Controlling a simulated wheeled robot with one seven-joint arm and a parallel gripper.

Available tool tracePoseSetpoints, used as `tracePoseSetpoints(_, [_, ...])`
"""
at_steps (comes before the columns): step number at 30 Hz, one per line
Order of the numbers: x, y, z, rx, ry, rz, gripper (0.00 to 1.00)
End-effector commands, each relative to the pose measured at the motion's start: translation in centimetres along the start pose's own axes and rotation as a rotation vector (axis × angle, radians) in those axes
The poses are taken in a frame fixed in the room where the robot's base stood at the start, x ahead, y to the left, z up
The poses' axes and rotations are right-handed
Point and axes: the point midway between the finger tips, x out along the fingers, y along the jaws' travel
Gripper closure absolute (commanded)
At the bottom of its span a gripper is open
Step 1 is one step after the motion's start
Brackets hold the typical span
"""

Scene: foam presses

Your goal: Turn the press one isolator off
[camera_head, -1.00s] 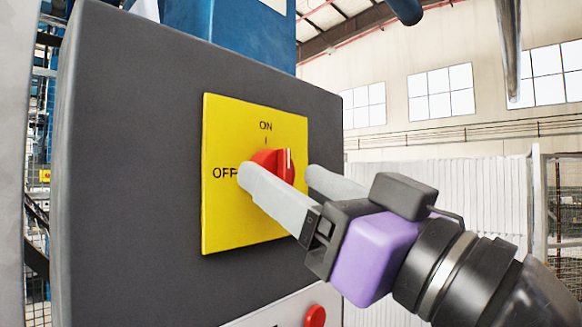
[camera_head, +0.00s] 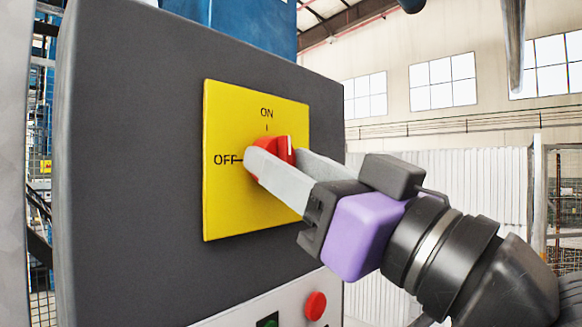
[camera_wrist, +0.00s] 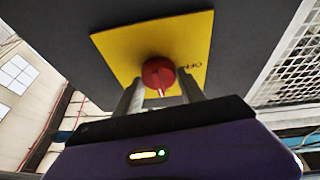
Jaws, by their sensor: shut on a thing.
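The isolator is a red rotary knob (camera_head: 284,148) on a square yellow plate (camera_head: 235,110), fixed to a dark grey cabinet. The plate reads ON at the top and OFF at the left. The knob's white mark is upright, towards ON. My gripper (camera_head: 278,162) is shut on the knob, one pale finger on each side; the near finger hides part of it. In the wrist view the knob (camera_wrist: 158,74) sits between the two finger ends of my gripper (camera_wrist: 158,85), its white mark pointing down, with OFF on the right.
Below the plate, a light panel carries a red button (camera_head: 316,305) and a green button (camera_head: 268,320). The dark grey cabinet (camera_head: 130,150) fills the left. A white corrugated fence (camera_head: 385,175) stands behind my arm on the right.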

Motion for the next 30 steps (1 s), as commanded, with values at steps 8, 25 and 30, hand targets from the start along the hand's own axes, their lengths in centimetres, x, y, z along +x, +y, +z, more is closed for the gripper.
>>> tracePoseSetpoints(8, [-0.22, 0.27, 0.35, -0.142, 0.014, -0.054, 0.93])
tracePoseSetpoints(25, [-0.18, 0.58, 0.35, -0.630, 0.060, -0.257, 0.93])
tracePoseSetpoints(30, [-0.11, 0.63, 0.23, -0.778, 0.073, -0.319, 0.93])
